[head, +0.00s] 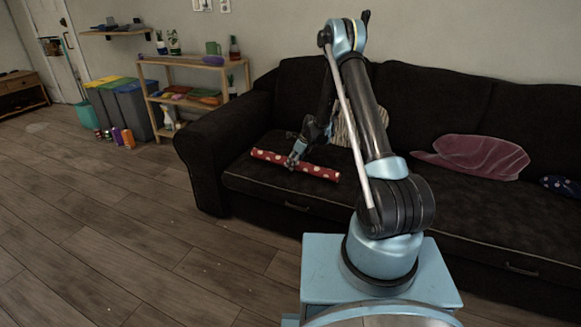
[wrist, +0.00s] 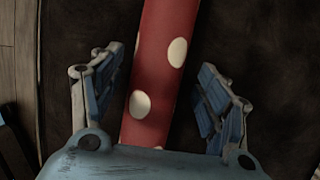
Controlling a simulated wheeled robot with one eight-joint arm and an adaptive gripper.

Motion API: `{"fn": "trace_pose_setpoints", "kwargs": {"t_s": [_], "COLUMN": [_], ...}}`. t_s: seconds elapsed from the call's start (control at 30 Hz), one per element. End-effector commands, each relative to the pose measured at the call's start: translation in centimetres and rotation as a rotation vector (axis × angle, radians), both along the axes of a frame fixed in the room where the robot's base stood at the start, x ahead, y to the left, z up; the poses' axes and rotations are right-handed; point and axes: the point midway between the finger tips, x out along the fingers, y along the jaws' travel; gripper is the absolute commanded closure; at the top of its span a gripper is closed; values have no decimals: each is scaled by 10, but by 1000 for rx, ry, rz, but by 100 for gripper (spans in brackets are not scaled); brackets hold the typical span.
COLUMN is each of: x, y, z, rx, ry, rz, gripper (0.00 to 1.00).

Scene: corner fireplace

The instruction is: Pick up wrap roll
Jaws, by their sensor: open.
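The wrap roll (head: 318,171) is a long red tube with white dots. It lies on the seat of the dark sofa, along its front edge. My gripper (head: 293,162) is over the roll, nearer its left end than its right in the head view. In the wrist view, my gripper (wrist: 158,95) is open, with one blue finger on each side of the roll (wrist: 162,65). Gaps show between the roll and both fingers. The near end of the roll is hidden behind the gripper body in the wrist view.
The dark sofa (head: 235,150) has an armrest left of the roll. A striped cushion (head: 344,125) stands behind my arm, and a pink cushion (head: 475,157) lies to the right. A wooden shelf (head: 190,62) and bins (head: 130,105) stand left.

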Motion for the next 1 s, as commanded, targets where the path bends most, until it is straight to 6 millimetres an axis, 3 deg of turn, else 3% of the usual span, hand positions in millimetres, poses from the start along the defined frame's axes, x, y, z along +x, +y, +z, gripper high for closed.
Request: {"fn": "trace_pose_setpoints", "kwargs": {"t_s": [0.23, 0.4, 0.47, 0.8, 1.0], "x": [0, 0, 0, 0, 0], "y": [0, 0, 0, 0, 0], "z": [-1, -1, -1, 1, 20], "rx": [0, 0, 0, 0, 0], "ry": [0, 0, 0, 0, 0], "rz": [0, 0, 0, 0, -1], "gripper": [33, 72, 82, 82, 82]}}
